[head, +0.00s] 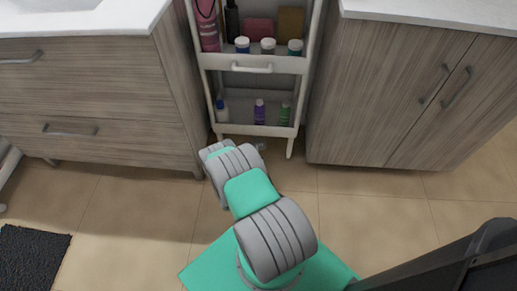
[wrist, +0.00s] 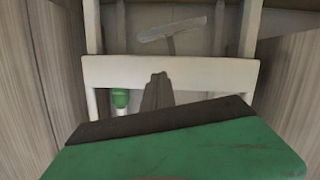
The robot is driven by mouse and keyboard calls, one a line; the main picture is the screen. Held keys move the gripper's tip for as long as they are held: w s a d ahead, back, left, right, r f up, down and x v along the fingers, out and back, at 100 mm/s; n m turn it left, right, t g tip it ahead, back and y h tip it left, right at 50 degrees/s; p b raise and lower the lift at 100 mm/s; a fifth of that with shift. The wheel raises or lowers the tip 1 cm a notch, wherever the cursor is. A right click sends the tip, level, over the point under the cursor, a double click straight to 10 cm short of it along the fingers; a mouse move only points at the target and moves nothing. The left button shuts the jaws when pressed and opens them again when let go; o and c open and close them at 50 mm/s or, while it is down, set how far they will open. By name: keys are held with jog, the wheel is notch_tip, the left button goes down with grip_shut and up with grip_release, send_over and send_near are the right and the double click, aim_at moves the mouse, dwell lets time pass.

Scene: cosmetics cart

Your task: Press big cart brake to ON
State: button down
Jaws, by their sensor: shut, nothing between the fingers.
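The white cart (head: 258,131) stands in the gap between two wood-grain cabinets, with bottles on its shelves. My arm reaches forward to the foot of the cart in the head view, where the fingers cannot be told clearly. In the wrist view my gripper (wrist: 158,82) is shut and empty, its dark fingers in front of the cart's white crossbar (wrist: 215,73). I cannot tell whether they touch it.
The left cabinet (head: 90,100) and right cabinet (head: 370,95) stand close on both sides of the cart. Tiled floor (head: 385,215) is clear at the right, and a dark mat (head: 30,257) lies at lower left.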

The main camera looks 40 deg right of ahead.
jog(key=b+x, duration=0.2)
jog(key=x, duration=0.4)
jog(key=shift+s+f, duration=0.1)
jog(key=shift+f, duration=0.1)
jog(key=f, duration=0.1)
jog(key=f+b, duration=0.1)
jog(key=f, duration=0.1)
jog(key=shift+s+d+f, duration=0.15)
jog(key=shift+s+f, duration=0.05)
jog(key=shift+s, duration=0.2)
